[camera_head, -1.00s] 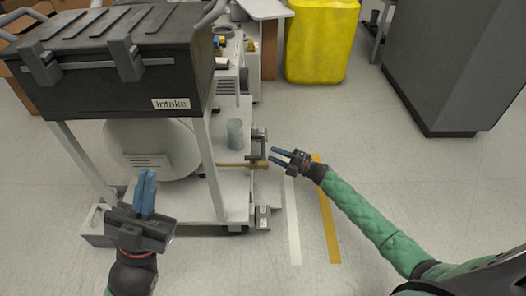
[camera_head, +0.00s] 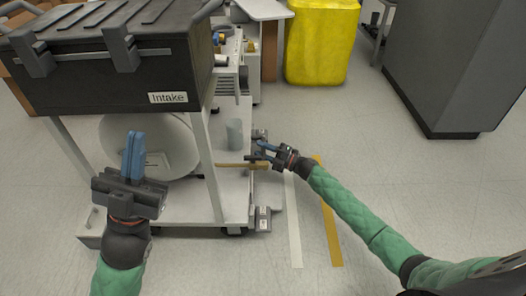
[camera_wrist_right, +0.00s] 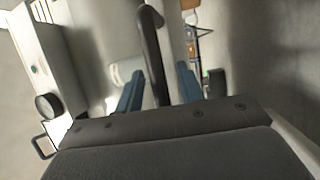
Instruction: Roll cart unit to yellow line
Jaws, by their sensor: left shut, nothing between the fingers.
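The cart unit has a white frame (camera_head: 213,165) and a black box labelled "Intake" (camera_head: 110,75) on top. It stands left of the yellow line (camera_head: 328,215) on the floor. My right gripper (camera_head: 262,151) is at the cart's right side, at a dark handle. In the right wrist view, the dark handle bar (camera_wrist_right: 152,50) lies between the spread blue fingers of this gripper (camera_wrist_right: 158,92), with gaps on both sides. My left gripper (camera_head: 133,155) is shut and empty, fingers up, in front of the cart's round white tank (camera_head: 180,140).
A white line (camera_head: 293,220) runs between the cart and the yellow line. A yellow bin (camera_head: 320,40) stands at the back and a large grey cabinet (camera_head: 450,70) at the back right. The floor between them and the lines is clear.

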